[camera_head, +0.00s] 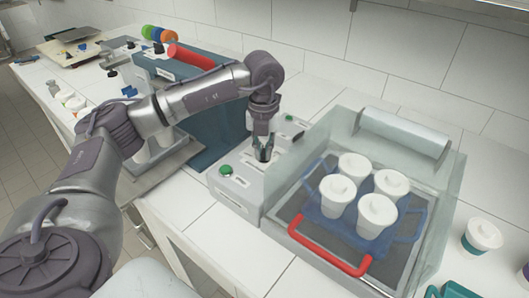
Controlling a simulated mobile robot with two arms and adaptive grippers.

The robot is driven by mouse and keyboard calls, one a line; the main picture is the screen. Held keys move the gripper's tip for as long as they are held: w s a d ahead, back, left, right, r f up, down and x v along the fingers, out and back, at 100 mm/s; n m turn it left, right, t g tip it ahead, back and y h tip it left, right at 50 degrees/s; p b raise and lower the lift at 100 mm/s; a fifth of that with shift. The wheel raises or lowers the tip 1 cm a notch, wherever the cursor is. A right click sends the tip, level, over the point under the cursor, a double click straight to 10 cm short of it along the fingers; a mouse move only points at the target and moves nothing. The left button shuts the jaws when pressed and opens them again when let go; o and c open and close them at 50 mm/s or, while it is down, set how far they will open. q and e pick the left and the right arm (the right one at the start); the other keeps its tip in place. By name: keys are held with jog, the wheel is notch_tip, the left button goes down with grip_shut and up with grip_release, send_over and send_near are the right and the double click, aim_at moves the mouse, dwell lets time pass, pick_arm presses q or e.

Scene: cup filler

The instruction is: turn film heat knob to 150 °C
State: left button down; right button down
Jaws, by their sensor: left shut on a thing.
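My left gripper (263,154) reaches down from above onto the top of the grey control box (236,190). Its fingers are closed around a small part on the panel, which looks like the film heat knob. The knob itself is hidden between the fingers, so its pointer and the setting it shows cannot be read. Small labels on the panel are too small to read. My right gripper is out of view.
Green buttons (226,170) sit on the panel. To the right, a clear-walled machine with a film roll (403,133) and red handle (328,250) holds several white cups (338,192) in a blue carrier. A teal machine (205,112) stands behind my left arm.

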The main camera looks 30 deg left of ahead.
pick_arm(q)
jog(key=m, duration=0.2)
jog(key=m+b, duration=0.1)
jog(key=m, duration=0.3)
jog(key=shift+s+a+f+b, duration=0.1)
jog(key=shift+a+b, duration=0.2)
jog(key=m, duration=0.4)
jog(key=m+b, duration=0.1)
jog(key=m, duration=0.1)
jog(key=shift+a, duration=0.25)
jog(key=c, duration=1.2)
grip_release()
notch_tip(320, 180, up, 12)
